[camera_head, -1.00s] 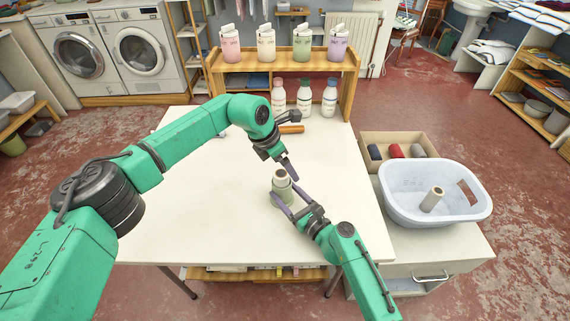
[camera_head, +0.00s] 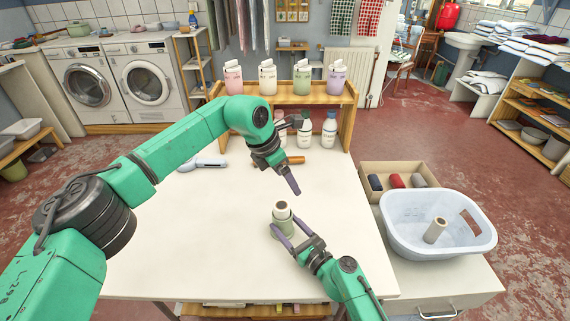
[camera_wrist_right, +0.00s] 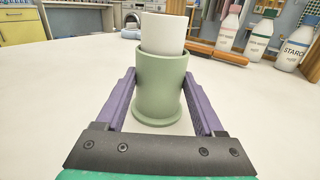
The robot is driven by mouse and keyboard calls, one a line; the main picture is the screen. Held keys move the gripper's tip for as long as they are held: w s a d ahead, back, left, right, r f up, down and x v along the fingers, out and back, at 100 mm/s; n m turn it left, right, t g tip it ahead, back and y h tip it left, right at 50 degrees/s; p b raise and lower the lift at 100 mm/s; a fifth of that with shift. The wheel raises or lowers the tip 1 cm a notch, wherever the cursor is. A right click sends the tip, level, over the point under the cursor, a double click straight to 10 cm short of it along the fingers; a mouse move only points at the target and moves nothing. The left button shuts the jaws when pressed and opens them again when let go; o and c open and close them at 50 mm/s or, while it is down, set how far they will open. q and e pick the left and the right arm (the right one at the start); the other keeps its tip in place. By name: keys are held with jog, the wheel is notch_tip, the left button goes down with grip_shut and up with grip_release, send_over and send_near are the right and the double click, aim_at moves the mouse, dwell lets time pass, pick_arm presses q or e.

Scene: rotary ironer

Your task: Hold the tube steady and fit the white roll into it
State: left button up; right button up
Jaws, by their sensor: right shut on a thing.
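The pale green tube (camera_head: 284,228) stands upright on the white table, on a wide foot. The white roll (camera_head: 282,208) sits upright in its mouth, its upper part above the rim. In the right wrist view the roll (camera_wrist_right: 163,34) rises from the tube (camera_wrist_right: 160,90); its lower end is hidden inside. My right gripper (camera_head: 285,232) is shut on the tube, a purple finger on each side. My left gripper (camera_head: 294,186) is above and behind the roll, apart from it. Its fingers overlap from this angle, so I cannot see a gap.
A white basin (camera_head: 398,240) holding another pale roll (camera_head: 436,230) stands at the right. Behind it is a box (camera_head: 372,168) of coloured rolls. A wooden shelf (camera_head: 347,97) with bottles stands at the table's back. The table's left side is mostly clear.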

jog(key=o, duration=1.6)
jog(key=shift+c, duration=0.2)
